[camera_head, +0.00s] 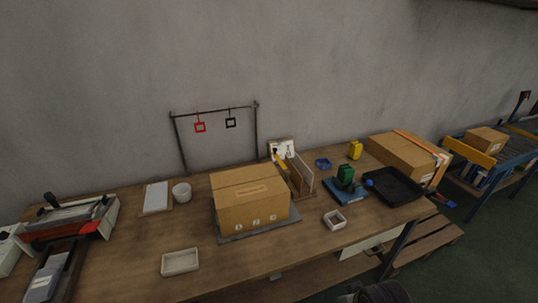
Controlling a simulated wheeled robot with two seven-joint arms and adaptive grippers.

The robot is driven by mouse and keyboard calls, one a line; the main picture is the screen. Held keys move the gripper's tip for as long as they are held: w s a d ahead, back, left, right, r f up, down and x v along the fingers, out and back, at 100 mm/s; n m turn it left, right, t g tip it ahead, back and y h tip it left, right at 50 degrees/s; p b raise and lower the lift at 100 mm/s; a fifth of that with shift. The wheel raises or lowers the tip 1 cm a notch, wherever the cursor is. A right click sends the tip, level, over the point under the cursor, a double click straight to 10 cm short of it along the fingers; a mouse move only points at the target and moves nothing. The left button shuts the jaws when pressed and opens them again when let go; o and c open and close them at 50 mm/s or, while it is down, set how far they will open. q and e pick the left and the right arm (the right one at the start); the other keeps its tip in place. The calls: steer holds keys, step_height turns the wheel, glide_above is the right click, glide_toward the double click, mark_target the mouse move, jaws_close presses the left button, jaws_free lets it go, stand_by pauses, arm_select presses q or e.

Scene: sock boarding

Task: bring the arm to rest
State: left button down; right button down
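Neither of my grippers shows in the head view, and no arm of mine can be made out there. The wooden workbench (225,269) fills the lower part of the view. A closed cardboard box (252,210) stands on a grey mat (238,234) at its middle. A thin metal frame (180,145) stands at the back with a red square tag (200,127) and a black square tag (231,122) hanging from its bar.
A black tray (396,187) and a larger box (402,153) are at right. A red-and-white device (101,218) is at left. The bench's front middle is clear.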

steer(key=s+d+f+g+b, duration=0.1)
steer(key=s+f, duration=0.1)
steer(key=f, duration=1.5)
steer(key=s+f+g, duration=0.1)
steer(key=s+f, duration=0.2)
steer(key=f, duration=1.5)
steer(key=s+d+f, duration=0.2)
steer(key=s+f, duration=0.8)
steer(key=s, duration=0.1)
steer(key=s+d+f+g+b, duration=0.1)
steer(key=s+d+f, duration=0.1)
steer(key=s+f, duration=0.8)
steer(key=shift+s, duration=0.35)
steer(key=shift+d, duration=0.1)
